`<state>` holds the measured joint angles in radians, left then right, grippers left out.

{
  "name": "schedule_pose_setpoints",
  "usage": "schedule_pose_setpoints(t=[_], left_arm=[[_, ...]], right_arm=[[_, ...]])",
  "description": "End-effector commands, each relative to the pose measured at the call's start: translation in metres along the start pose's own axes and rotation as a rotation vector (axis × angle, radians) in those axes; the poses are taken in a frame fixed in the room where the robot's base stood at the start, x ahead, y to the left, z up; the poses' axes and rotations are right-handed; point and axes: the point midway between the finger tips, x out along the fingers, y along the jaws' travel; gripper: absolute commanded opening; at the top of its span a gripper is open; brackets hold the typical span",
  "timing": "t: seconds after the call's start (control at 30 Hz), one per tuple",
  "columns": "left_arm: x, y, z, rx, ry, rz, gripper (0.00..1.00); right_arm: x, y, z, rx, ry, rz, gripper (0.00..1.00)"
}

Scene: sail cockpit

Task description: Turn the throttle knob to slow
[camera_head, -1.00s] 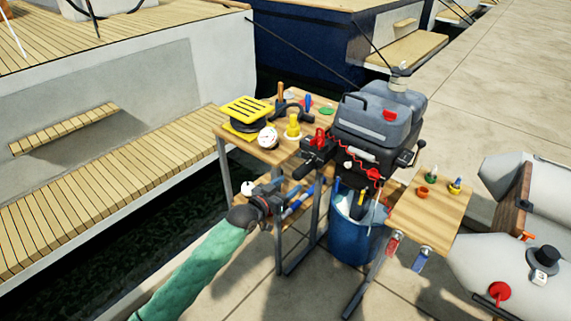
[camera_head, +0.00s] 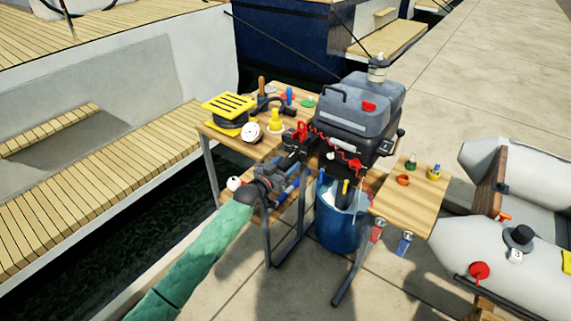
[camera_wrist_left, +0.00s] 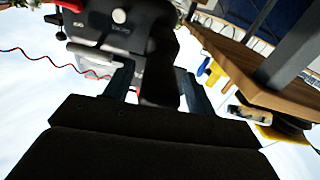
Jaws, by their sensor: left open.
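The outboard motor (camera_head: 365,108) stands clamped in the middle of the head view, with a grey cowl and a black lower front. Its dark tiller arm (camera_head: 292,152) reaches left toward my left gripper (camera_head: 284,174). The throttle knob cannot be told apart clearly in the head view. In the left wrist view, the blunt dark handle (camera_wrist_left: 160,72) lies between the two fingers of my left gripper (camera_wrist_left: 158,82), with the motor's front (camera_wrist_left: 105,30) beyond. The fingers are apart, and I cannot tell whether they touch the handle. My right gripper is out of view.
A wooden table (camera_head: 225,131) with a yellow slotted block (camera_head: 229,104) stands left of the motor. A red coiled cord (camera_head: 345,158) hangs at the motor. A grey inflatable boat (camera_head: 465,240) lies right.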

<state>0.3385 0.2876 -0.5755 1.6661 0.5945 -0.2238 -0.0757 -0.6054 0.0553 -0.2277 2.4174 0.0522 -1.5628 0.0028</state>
Motion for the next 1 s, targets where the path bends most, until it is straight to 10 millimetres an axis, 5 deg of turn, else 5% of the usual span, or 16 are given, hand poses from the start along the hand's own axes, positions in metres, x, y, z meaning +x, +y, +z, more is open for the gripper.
schedule_pose_setpoints(t=[0.23, 0.47, 1.0], left_arm=[[0.0006, 0.0000, -0.0001, 0.000, 0.000, 0.000, 0.54], [0.0005, 0.0000, -0.0003, 0.000, 0.001, 0.000, 0.11], [0.0008, 0.0000, -0.0015, -0.172, 0.002, 0.000, 0.11]], right_arm=[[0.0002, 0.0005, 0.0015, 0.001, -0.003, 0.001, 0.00], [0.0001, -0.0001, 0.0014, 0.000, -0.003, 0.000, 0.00], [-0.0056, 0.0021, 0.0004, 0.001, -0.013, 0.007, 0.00]])
